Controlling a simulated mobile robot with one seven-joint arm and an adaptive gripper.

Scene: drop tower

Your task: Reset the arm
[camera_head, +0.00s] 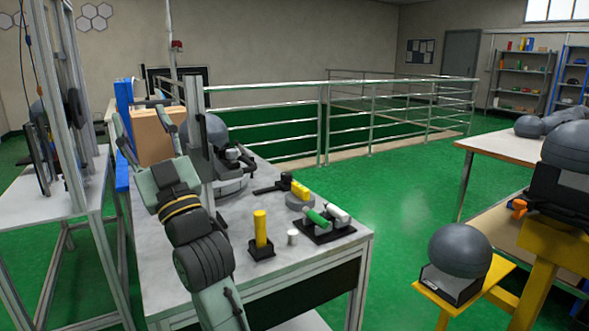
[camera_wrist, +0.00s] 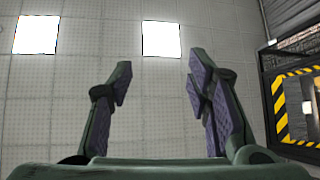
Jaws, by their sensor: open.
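My gripper (camera_wrist: 160,82) is open and empty in the wrist view, with its two dark green fingers and purple pads well apart. Behind the fingers is a tiled surface with two bright square panels, which looks like a ceiling. In the head view my arm rises from the bottom edge in front of the grey workbench (camera_head: 150,262). My gripper (camera_head: 138,122) is at its upper end, pointing up, with a tan box-like shape (camera_head: 158,136) behind it. Its height above the bench is hard to tell.
The bench holds a yellow cylinder (camera_head: 260,228) in a black holder, a small white cylinder (camera_head: 292,237) and a black tray (camera_head: 322,231) with green and white parts. A metal frame (camera_head: 75,120) stands left. A yellow stand (camera_head: 465,285) is right. Green floor between is clear.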

